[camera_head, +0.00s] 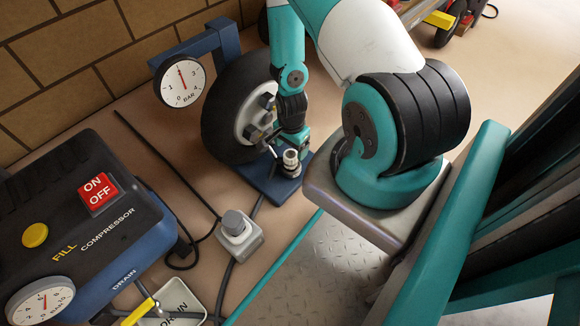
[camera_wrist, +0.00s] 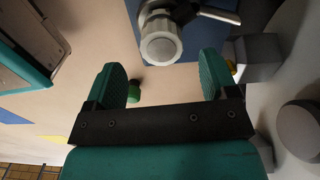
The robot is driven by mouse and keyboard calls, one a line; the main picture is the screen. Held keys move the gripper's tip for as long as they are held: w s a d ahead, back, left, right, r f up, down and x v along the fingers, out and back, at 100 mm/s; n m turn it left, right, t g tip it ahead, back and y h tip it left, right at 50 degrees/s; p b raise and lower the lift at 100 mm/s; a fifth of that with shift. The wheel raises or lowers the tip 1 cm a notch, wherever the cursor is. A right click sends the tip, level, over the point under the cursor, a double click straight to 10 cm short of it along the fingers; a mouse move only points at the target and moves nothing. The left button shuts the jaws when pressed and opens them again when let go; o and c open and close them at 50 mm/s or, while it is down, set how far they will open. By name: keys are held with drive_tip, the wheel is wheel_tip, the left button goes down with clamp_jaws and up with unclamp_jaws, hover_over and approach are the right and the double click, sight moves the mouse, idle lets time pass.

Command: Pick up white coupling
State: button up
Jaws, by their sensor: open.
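The white coupling (camera_head: 291,158) is a pale, ringed fitting standing on the blue base plate (camera_head: 262,188) beside the tyre in the head view. In the wrist view the coupling (camera_wrist: 161,42) shows as a round, pale end at top centre, with a dark lever running off to its right. My gripper (camera_wrist: 160,60) is open, with its two teal fingers apart and the coupling's end showing in line with the gap between them. In the head view my gripper (camera_head: 292,140) is just above and close to the coupling. I cannot tell whether they touch.
A wheel (camera_head: 232,115) on a blue stand with a gauge (camera_head: 181,82) is beside the coupling. A blue compressor (camera_head: 130,205) with a red switch stands at left. A grey knob box (camera_head: 240,236) and hoses lie in front. A small green piece (camera_wrist: 134,91) shows between my fingers.

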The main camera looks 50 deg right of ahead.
sight(291, 154)
wheel_tip(291, 154, down, 5)
drive_tip(key=b, duration=0.3)
drive_tip(key=shift+w+b, duration=0.1)
drive_tip(key=shift+b, duration=0.2)
drive_tip(key=shift+r, duration=0.15)
drive_tip(key=shift+c, duration=0.4)
drive_tip(key=c, duration=1)
